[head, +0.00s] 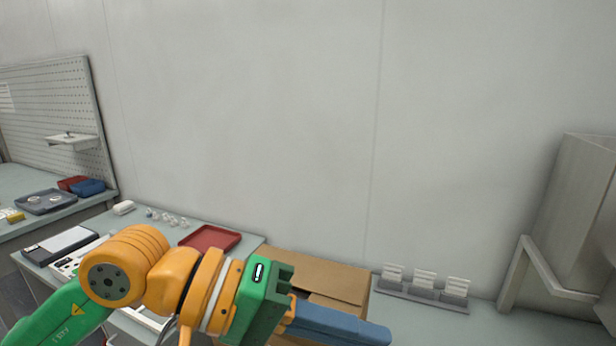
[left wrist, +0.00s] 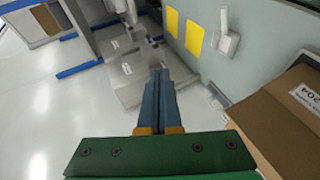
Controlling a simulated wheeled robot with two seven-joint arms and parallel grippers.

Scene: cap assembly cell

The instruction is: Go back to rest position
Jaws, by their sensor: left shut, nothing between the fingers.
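My left arm comes in from the left in the head view. My left gripper (head: 385,335) points to the right, in front of the cardboard box (head: 320,276). Its blue fingers are together with nothing between them. In the left wrist view the gripper (left wrist: 158,74) also shows shut and empty, over the floor and some grey metal plates. The cardboard box (left wrist: 285,125) lies to its right there, apart from the fingers. My right gripper is in neither view.
A red tray (head: 210,238) and several small clear parts (head: 168,218) lie on the table at the left. A grey holder with white cards (head: 423,291) stands right of the box. A pegboard (head: 50,105) stands at the far left. The wall behind is bare.

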